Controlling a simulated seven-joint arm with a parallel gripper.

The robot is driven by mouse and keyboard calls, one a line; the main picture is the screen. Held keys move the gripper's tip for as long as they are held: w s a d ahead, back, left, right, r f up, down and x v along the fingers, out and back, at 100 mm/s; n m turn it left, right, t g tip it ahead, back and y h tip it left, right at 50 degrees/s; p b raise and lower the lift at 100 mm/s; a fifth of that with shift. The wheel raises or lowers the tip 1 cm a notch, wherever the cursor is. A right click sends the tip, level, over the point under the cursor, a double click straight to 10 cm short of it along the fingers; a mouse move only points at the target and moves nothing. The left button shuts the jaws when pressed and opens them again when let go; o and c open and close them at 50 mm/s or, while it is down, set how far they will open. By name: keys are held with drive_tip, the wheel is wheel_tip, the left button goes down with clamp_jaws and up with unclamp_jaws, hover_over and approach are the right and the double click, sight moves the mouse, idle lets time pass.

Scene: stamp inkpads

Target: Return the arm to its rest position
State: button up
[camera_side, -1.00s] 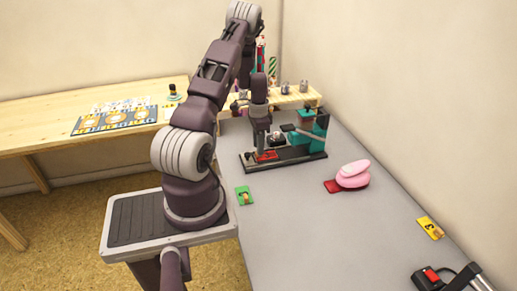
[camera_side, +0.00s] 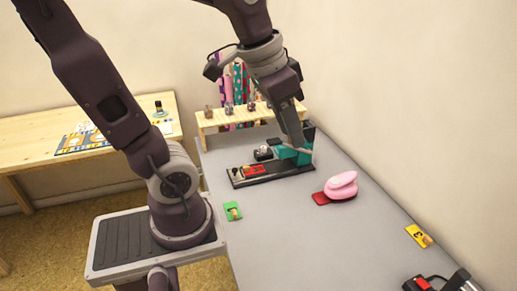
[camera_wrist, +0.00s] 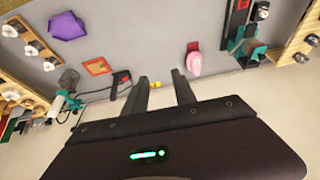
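My gripper (camera_side: 297,142) hangs from my raised arm and appears in front of the teal press in the side view. In the wrist view my gripper (camera_wrist: 161,80) has two dark fingers spread apart, with nothing between them but floor or table far beyond. The fingers are open and empty. The teal press (camera_side: 286,156) stands on a black base (camera_side: 245,179) with a red pad (camera_side: 254,170); my arm partly hides it. The press also shows at upper right in the wrist view (camera_wrist: 246,43).
A wooden rack (camera_side: 215,120) holding several stamps stands at the back. Green (camera_side: 232,212) and yellow (camera_side: 419,236) cards lie on the grey table (camera_side: 290,235). A purple shape (camera_wrist: 67,26) shows in the wrist view.

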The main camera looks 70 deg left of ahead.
drive_tip(key=s+d+t, duration=0.1)
drive_tip(key=s+d, duration=0.3)
drive_tip(key=s, duration=0.3)
drive_tip(key=shift+s+d+f, duration=0.25)
drive_tip(key=shift+f, duration=0.1)
